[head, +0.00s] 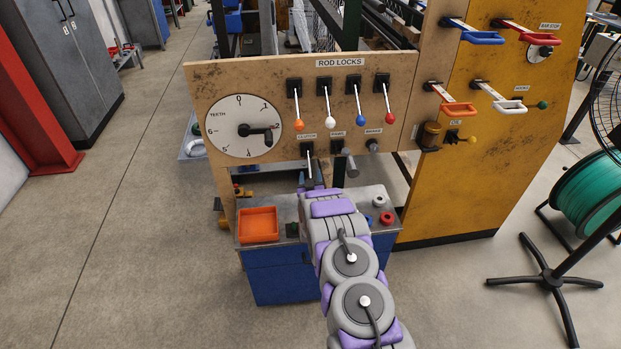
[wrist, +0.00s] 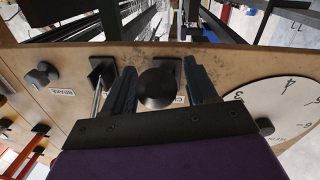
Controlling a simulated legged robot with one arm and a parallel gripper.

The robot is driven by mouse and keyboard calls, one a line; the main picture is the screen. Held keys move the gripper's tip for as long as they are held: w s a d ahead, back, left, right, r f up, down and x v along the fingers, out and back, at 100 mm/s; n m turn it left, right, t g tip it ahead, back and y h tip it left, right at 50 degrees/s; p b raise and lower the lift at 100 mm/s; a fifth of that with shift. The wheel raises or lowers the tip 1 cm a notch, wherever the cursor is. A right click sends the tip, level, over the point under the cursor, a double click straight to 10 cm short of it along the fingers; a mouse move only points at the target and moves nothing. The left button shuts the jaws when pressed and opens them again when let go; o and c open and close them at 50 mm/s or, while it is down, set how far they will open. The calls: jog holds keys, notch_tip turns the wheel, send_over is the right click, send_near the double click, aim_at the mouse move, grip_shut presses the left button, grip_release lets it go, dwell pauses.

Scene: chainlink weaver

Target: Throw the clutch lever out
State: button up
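The clutch lever (head: 309,160) hangs down from a black mount under a small label at the panel's lower edge in the head view. Its lower end is hidden by my gripper (head: 312,186). In the wrist view a round black knob (wrist: 157,90), seen nearly end-on and apparently the lever's end, lies between the two fingers of my gripper (wrist: 162,86). The fingers are apart, with a visible gap on the right of the knob. The left finger looks close to the knob; I cannot tell whether it touches.
A middle lever (head: 350,163) and a brake knob (head: 373,146) sit right of the clutch lever; the middle lever's rod (wrist: 97,97) passes close beside my left finger. A teeth dial (head: 243,129) is left. A cabinet with an orange tray (head: 259,237) stands below.

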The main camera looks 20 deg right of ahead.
grip_shut()
dwell(0.3)
